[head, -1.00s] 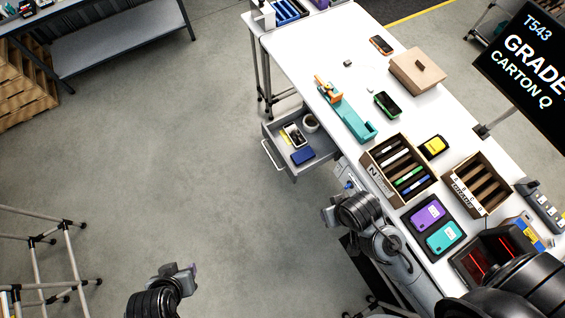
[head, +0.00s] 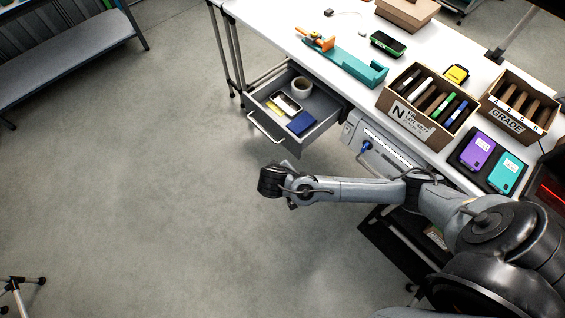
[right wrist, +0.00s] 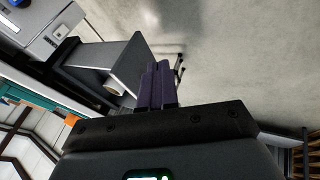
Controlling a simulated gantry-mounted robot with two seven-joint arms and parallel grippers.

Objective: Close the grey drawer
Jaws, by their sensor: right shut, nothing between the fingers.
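The grey drawer (head: 278,146) stands pulled out from under the near left part of the white table in the head view. It has a pale bar handle (head: 264,128) on its front and holds a cup (head: 301,87), a phone-like item (head: 288,101) and a blue item (head: 301,123). My right gripper (right wrist: 155,66) shows purple fingers shut and empty in the right wrist view, with the drawer (right wrist: 128,65) just left of them. In the head view my right forearm reaches left, below the drawer and apart from it; the fingertips are unclear there. My left gripper is out of view.
Open floor lies left of the drawer. A shelf bench (head: 70,60) stands top left.

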